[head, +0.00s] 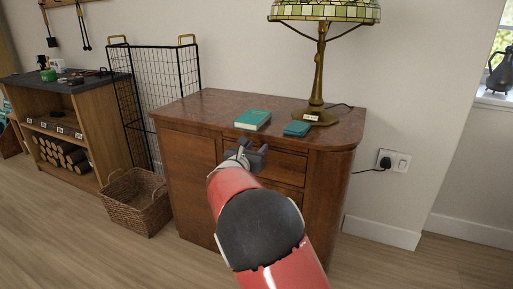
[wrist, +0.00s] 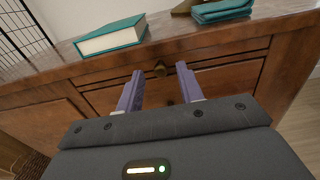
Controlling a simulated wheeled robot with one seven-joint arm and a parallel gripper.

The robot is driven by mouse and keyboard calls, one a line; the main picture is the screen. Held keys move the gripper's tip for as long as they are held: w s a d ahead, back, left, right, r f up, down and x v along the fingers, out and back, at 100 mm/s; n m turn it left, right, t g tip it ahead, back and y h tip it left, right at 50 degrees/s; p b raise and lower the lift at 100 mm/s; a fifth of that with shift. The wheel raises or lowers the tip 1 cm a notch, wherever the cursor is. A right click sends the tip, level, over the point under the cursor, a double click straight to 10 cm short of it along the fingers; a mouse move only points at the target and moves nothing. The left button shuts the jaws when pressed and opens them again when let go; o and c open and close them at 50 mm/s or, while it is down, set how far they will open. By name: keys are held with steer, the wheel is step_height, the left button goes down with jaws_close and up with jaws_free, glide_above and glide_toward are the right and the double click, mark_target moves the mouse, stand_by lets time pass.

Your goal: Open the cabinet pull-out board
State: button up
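The wooden cabinet (head: 190,150) stands against the wall with a reddish-brown top. In the wrist view, a thin front strip, which looks like the pull-out board (wrist: 215,61), lies just under the top edge and looks closed. Its small brass knob (wrist: 160,69) shows between my fingertips. My gripper (wrist: 159,72) is open, with one purple-grey finger on each side of the knob in the picture; contact cannot be told. In the head view my gripper (head: 252,149) is at the cabinet's upper front, and my arm hides part of the front.
A drawer (wrist: 225,85) with a partly hidden knob is below the strip. A teal book (head: 253,119), a smaller teal item (head: 297,128) and a lamp (head: 321,70) stand on top. A wicker basket (head: 138,203) and wire rack (head: 160,80) are left. Floor at right is clear.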

steer(key=shift+w+d, duration=0.1)
steer(key=shift+w, duration=0.25)
jaws_close()
steer(key=v, duration=2.5)
steer(key=shift+s+r, duration=0.15)
jaws_free()
